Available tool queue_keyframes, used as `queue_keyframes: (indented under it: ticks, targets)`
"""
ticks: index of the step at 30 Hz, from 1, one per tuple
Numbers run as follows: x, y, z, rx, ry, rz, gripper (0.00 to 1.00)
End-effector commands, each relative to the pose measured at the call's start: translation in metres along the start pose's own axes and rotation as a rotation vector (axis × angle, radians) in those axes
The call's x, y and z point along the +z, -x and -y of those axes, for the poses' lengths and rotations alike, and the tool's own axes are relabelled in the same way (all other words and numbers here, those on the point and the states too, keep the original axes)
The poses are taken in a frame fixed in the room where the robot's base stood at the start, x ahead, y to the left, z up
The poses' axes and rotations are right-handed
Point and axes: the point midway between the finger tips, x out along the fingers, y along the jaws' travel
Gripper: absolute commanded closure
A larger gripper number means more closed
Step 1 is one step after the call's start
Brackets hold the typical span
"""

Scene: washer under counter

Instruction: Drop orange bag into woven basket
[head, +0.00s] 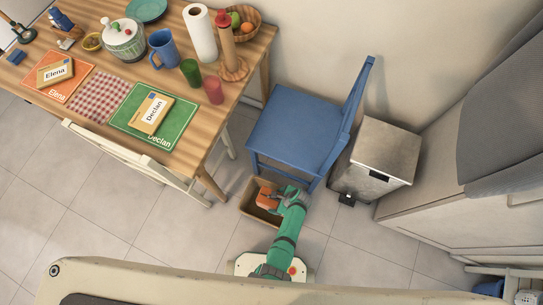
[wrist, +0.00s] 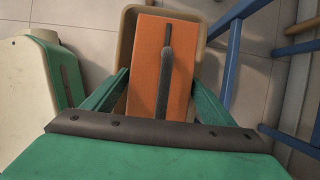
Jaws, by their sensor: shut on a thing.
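An orange bag (wrist: 145,60) with a dark grey handle strip is held between the fingers of my gripper (wrist: 160,88) in the wrist view. In the head view the bag (head: 266,198) shows at the tip of my gripper (head: 280,198). The brown basket (head: 251,210) stands on the floor beside the blue chair, and the bag is over or inside its opening. The basket rim (wrist: 126,28) frames the bag's far end in the wrist view. I cannot tell whether the bag touches the basket's bottom. The basket's near part is hidden by the bag and gripper.
The blue chair (head: 291,128) stands just behind the basket, its legs close on the right. A pedal bin (head: 382,155) is right of the chair. A wooden table (head: 177,60) with dishes and a white chair (head: 130,160) are at left. Tiled floor left of the basket is clear.

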Motion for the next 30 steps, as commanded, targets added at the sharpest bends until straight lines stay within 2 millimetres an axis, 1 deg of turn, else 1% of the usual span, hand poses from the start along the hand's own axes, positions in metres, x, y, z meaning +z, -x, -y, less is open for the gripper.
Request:
queue_keyframes:
  ticks: [3,6,16,17,18,19,26,30]
  targets:
    - [-0.003,-0.008,0.001,0.000,-0.001,0.000,0.68]
    - [-0.005,-0.012,0.001,0.000,0.000,0.000,0.68]
    - [-0.006,-0.014,0.001,-0.001,0.001,0.000,0.68]
    - [-0.006,-0.014,0.001,-0.001,0.001,0.000,0.15]
    - [-0.006,-0.014,0.001,-0.001,0.001,0.000,0.05]
    - [-0.006,-0.014,0.001,-0.001,0.001,0.000,0.00]
    - [-0.006,-0.014,0.000,0.000,0.001,0.000,0.00]
    - [-0.006,-0.011,0.000,-0.001,0.000,0.000,0.00]
